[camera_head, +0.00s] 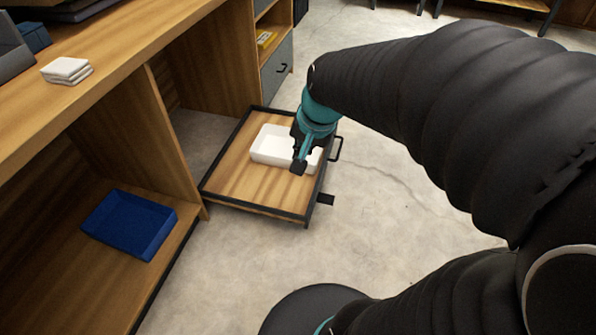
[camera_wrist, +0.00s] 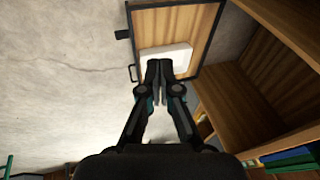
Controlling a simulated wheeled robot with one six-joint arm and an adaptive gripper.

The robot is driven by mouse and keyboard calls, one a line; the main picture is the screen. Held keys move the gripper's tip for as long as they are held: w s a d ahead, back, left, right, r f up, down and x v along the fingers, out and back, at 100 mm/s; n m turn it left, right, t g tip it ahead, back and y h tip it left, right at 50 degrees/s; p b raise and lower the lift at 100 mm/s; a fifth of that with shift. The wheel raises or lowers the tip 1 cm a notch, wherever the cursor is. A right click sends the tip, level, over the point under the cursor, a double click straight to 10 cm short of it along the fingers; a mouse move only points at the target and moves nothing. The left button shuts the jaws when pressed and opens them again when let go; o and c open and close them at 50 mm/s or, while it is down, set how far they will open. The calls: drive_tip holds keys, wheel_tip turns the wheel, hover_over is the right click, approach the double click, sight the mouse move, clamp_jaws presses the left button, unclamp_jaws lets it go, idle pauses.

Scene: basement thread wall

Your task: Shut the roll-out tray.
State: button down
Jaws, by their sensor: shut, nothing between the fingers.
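The roll-out tray (camera_head: 233,185) is pulled out from under the wooden bench in the head view. It has a wooden floor, a black rim and a black handle (camera_head: 338,148) on its outer right side. The tray also shows at the top of the wrist view (camera_wrist: 194,20), with its handle (camera_wrist: 132,73) on the left. My gripper (camera_head: 298,168) is shut and empty, over the tray's outer edge near the handle in the head view. In the wrist view my fingertips (camera_wrist: 160,64) overlap the white bin; I cannot tell whether they touch anything.
A white bin (camera_head: 269,145) sits in the tray. A blue bin (camera_head: 128,225) lies on the bench's lower shelf, and folded white cloths (camera_head: 67,70) lie on the bench top. A grey drawer (camera_head: 277,72) stands beyond the tray.

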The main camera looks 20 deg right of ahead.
drive_tip(key=w+d+f+m+g, duration=0.1)
drive_tip(key=w+d+f+m, duration=0.3)
drive_tip(key=f, duration=0.5)
drive_tip(key=w+d+f+m+y, duration=0.1)
drive_tip(key=w+d+f+m, duration=0.35)
drive_tip(key=f, duration=0.35)
drive_tip(key=w+d+f+m+g, duration=0.1)
drive_tip(key=w+d+f+m, duration=0.35)
drive_tip(key=f, duration=0.45)
drive_tip(key=s+d+f+m+b, duration=0.1)
drive_tip(key=d+f+m, duration=0.15)
drive_tip(key=f, duration=0.35)
drive_tip(key=s+d+f+m, duration=0.1)
drive_tip(key=f+m, duration=0.2)
drive_tip(key=f, duration=0.4)
drive_tip(key=w+a+f+b, duration=0.1)
drive_tip(key=w+a+f, duration=0.3)
drive_tip(key=f, duration=0.5)
drive_tip(key=shift+a+f+b, duration=0.2)
drive_tip(key=shift+a+b, duration=0.1)
drive_tip(key=shift+a, duration=0.1)
